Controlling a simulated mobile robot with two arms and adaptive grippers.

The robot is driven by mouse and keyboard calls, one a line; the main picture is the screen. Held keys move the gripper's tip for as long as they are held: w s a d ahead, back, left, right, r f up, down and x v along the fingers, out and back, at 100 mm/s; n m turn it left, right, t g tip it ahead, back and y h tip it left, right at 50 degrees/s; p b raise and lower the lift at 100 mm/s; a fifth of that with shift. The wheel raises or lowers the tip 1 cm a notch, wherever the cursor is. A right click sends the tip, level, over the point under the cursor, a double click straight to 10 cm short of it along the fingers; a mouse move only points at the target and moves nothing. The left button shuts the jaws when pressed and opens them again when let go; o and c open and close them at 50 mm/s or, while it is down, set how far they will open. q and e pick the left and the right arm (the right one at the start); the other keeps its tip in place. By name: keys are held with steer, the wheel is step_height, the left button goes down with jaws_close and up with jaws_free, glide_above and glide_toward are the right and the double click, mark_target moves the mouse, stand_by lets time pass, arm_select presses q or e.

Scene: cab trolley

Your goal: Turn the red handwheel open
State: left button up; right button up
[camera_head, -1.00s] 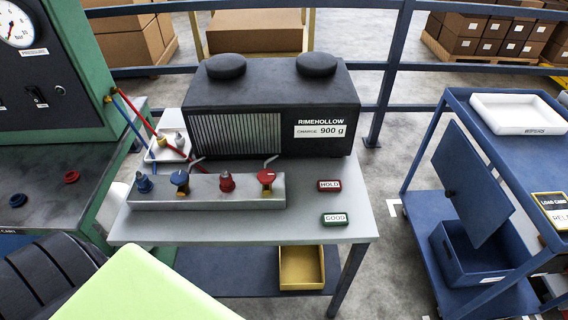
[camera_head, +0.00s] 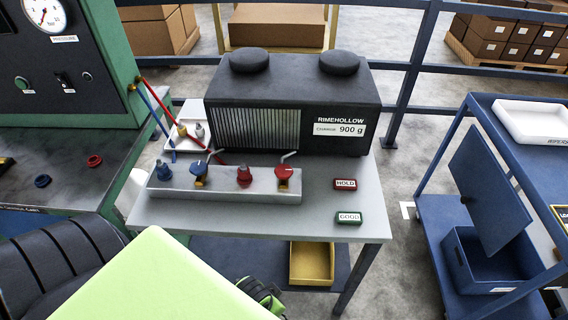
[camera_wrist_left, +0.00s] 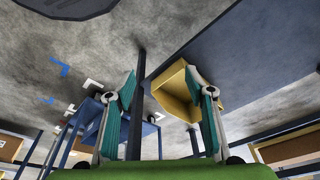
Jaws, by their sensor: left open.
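The red handwheel (camera_head: 284,172) sits at the right end of a grey manifold block (camera_head: 225,190) on the grey table. A blue handwheel (camera_head: 199,169) is further left on the block, with a red fitting (camera_head: 244,176) between them and a blue fitting (camera_head: 164,171) at the left end. In the left wrist view, my left gripper (camera_wrist_left: 160,76) has its teal fingers spread with nothing between them. It faces the table's underside area and a yellow bin (camera_wrist_left: 175,92), away from the handwheel. My right gripper is not in view.
A dark RIMEHOLLOW unit (camera_head: 290,105) stands behind the block. Red HOLD (camera_head: 345,184) and green GOOD (camera_head: 348,218) tags lie on the table's right. Red and blue hoses run to the green machine (camera_head: 75,90) at left. A blue trolley (camera_head: 480,170) stands right.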

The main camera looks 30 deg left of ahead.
arm_select(q)
step_height(320, 180, up, 16)
steer(key=w+f+t, duration=0.1)
steer(key=w+d+r+m+t, duration=0.1)
steer(key=w+r+m+t, duration=0.9)
steer(key=w+r, duration=1.6)
steer(key=w+d+r+m+t+h, duration=0.2)
steer(key=d+r+m+t+h, duration=0.6)
steer(key=r, duration=0.6)
steer(key=s+d+r+m+g+h, duration=0.35)
steer(key=d+m+g+h, duration=0.4)
steer(key=m+h, duration=0.3)
steer(key=m+g+y, duration=1.4)
steer(key=m+y, duration=0.3)
steer(key=y, duration=0.2)
glide_above(284, 169)
step_height(284, 169, down, 15)
step_height(284, 169, down, 14)
steer(key=p, duration=0.3)
steer(key=shift+r, duration=0.15)
